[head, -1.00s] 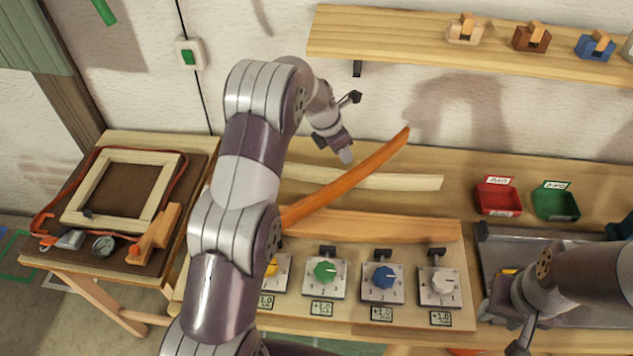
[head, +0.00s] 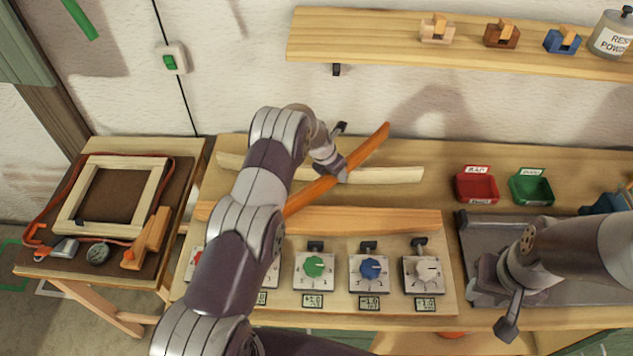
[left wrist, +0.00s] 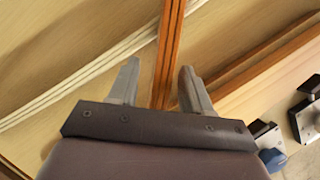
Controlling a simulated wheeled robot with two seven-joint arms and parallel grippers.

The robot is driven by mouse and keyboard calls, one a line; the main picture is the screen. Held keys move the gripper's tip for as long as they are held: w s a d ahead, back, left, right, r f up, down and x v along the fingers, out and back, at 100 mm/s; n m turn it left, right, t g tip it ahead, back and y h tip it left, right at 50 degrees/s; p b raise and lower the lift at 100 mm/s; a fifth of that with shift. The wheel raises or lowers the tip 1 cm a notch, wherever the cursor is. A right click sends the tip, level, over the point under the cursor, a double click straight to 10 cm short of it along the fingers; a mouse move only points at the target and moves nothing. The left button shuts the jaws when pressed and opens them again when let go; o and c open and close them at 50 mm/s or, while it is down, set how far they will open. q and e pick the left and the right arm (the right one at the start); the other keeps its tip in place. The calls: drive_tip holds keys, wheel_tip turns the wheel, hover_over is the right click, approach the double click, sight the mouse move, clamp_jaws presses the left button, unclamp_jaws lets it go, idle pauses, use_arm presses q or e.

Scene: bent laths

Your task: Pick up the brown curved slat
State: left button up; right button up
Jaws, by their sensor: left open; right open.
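The brown curved slat (head: 367,149) lies at a slant across the bench, over a pale slat (head: 395,175). My left arm hides its lower end in the head view. My left gripper (head: 338,172) is down at the slat's middle. In the left wrist view the open fingers of the left gripper (left wrist: 160,70) stand on either side of the brown slat (left wrist: 169,45), with a visible gap on the right side. Whether they touch it is unclear. My right gripper (head: 498,305) is open and empty over the grey tray at the right.
A control panel with a green knob (head: 314,266), blue knob (head: 373,267) and white knob (head: 428,269) stands in front of the slats. Red bin (head: 477,187) and green bin (head: 531,189) sit to the right. A wall shelf (head: 380,38) hangs above the bench.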

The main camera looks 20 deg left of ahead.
use_arm(q)
drive_tip(key=shift+s, duration=0.15)
drive_tip(key=shift+f, duration=0.25)
idle(0.4)
drive_tip(key=shift+r, duration=0.1)
clamp_jaws()
